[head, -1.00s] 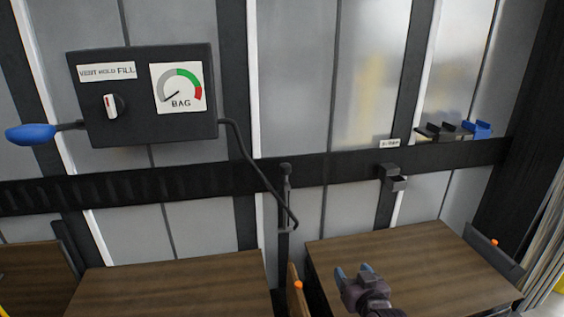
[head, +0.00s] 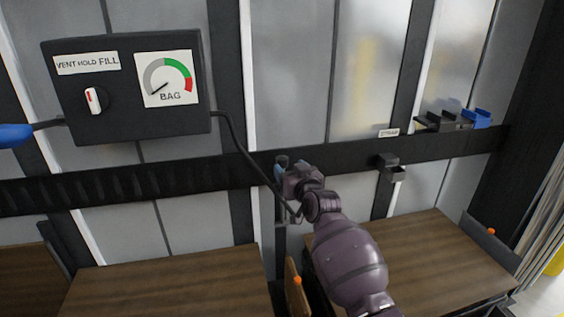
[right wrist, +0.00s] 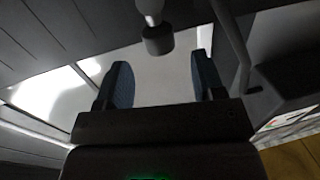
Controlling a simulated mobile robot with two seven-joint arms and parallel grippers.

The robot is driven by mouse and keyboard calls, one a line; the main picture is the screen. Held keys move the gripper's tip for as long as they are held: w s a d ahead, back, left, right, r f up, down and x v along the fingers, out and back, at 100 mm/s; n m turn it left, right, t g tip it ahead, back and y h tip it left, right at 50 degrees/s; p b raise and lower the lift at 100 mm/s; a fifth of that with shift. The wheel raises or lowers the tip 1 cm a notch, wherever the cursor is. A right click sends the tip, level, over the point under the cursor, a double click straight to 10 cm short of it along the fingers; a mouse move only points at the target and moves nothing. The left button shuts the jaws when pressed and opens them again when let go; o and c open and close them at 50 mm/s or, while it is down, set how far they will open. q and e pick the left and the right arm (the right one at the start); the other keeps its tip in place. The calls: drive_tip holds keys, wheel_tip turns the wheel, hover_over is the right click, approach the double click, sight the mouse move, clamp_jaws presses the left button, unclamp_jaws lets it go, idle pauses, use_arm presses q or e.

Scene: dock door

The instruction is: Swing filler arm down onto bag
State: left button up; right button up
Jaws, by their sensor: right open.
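The control box (head: 125,85) hangs on the wall with its white knob (head: 93,101) and a gauge (head: 167,78) marked BAG. A thin bent black arm (head: 243,142) runs from its right side down to the right; the right wrist view also shows a bent rod (right wrist: 230,35). A blue-handled lever (head: 14,135) sticks out on the left. My right gripper (head: 282,172) is at the dark knob (head: 282,159) on an upright post. In the right wrist view my right gripper (right wrist: 163,78) is open, with a knob (right wrist: 158,40) just beyond its fingertips. I cannot clearly make out a bag.
Wooden-topped crates (head: 170,290) stand below, with a gap between them. A dark rail (head: 130,185) crosses the wall. A small black bracket (head: 388,162) and black and blue clips (head: 477,118) sit on it at right.

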sight(284, 164)
drive_tip(key=b+x, duration=0.1)
drive_tip(key=x, duration=0.3)
drive_tip(key=shift+w+f, duration=0.1)
drive_tip(key=shift+x, duration=0.9)
drive_tip(key=shift+c, duration=0.7)
clamp_jaws()
